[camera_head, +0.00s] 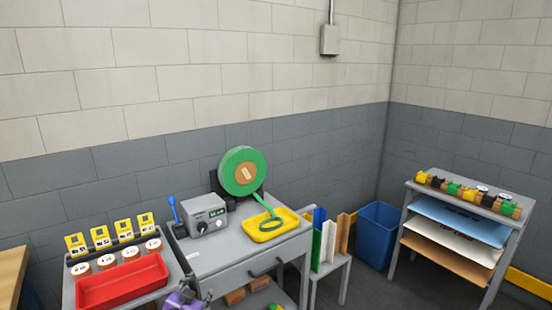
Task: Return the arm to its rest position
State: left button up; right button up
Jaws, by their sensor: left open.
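My left gripper (185,300) shows only in part at the bottom edge, as a purple and dark grey shape in front of the gap between the red tray and the grey workbench. It is open, and I see nothing held in it. The rest of its arm is cut off by the frame. My right gripper is not in view.
A red tray (122,282) stands at lower left with white-topped jars and yellow cards behind it. The workbench (215,262) carries a grey device (206,215), a green reel (243,158) and a yellow tray (255,233). A blue bin (378,235) and a shelf rack (425,191) stand right.

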pick_arm(q)
jog(key=s+d+f+n+g, duration=0.1)
jog(key=s+f+g, duration=0.1)
jog(key=s+f, duration=0.75)
jog(key=s+d+f+n+g, duration=0.15)
jog(key=s+f, duration=0.35)
jog(key=s, duration=1)
jog(key=s+d+f+n+g, duration=0.1)
jog(key=s, duration=2.1)
jog(key=shift+s+d+f+g, duration=0.3)
jog(key=shift+f+g, duration=0.05)
jog(key=shift+n, duration=0.25)
